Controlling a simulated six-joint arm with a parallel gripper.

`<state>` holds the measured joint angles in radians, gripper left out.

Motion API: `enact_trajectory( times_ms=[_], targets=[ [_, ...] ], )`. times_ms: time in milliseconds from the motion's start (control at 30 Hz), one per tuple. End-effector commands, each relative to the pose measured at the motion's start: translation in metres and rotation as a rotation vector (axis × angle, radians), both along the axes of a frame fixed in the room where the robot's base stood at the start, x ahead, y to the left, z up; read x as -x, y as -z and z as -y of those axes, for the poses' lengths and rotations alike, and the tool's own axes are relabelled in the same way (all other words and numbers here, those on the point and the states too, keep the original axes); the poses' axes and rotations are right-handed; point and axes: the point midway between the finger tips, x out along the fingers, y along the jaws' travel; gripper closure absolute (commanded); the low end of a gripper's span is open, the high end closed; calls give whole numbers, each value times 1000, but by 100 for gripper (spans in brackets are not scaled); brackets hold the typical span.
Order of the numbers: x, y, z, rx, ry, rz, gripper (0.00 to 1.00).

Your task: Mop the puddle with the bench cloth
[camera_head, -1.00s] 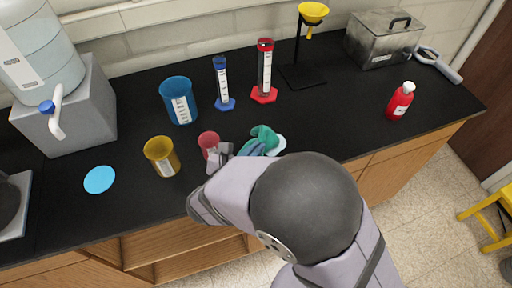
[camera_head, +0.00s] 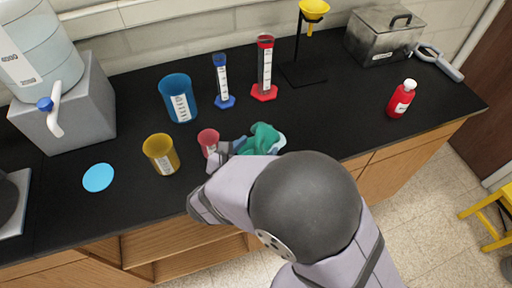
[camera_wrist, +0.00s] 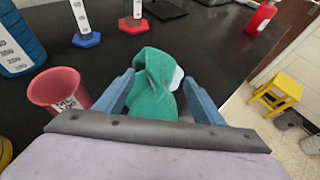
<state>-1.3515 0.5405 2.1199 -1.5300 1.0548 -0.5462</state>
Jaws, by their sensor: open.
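The bench cloth is a crumpled green cloth (camera_head: 264,139) with a pale patch, on the black bench right of the small red beaker. My gripper (camera_wrist: 158,78) is open, its blue fingers on either side of the cloth in the wrist view. The cloth (camera_wrist: 153,88) rises between the fingers; whether they touch it is unclear. In the head view my arm hides part of the gripper and the cloth's near side. The puddle is a flat light-blue round patch (camera_head: 98,178) at the bench's left, well apart from the cloth.
A red beaker (camera_head: 208,141) stands just left of my gripper, with a yellow beaker (camera_head: 161,154) further left. Behind are a blue beaker (camera_head: 178,98), blue cylinder (camera_head: 222,82) and red cylinder (camera_head: 264,68). A red bottle (camera_head: 401,99) stands right. Bench around the puddle is clear.

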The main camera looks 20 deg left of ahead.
Motion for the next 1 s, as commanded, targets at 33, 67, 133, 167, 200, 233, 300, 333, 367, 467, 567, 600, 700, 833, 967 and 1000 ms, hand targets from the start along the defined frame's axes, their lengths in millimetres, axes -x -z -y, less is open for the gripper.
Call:
enact_trajectory(
  times_ms=[33,67,133,167,200,233,300,333,367,467,567,600,700,833,967,1000],
  targets=[
    [0,2,0,0,0,0,38],
    [0,3,0,0,0,0,38],
    [0,5,0,0,0,0,38],
    [0,6,0,0,0,0,38],
    [0,8,0,0,0,0,38],
    [0,10,0,0,0,0,38],
    [0,13,0,0,0,0,38],
    [0,14,0,0,0,0,38],
    [0,16,0,0,0,0,38],
    [0,20,0,0,0,0,38],
    [0,25,0,0,0,0,38],
    [0,26,0,0,0,0,38],
    [0,31,0,0,0,0,38],
    [0,29,0,1,0,-1,53],
    [0,29,1,2,0,-2,71],
    [0,29,1,2,0,-2,76]
  ],
)
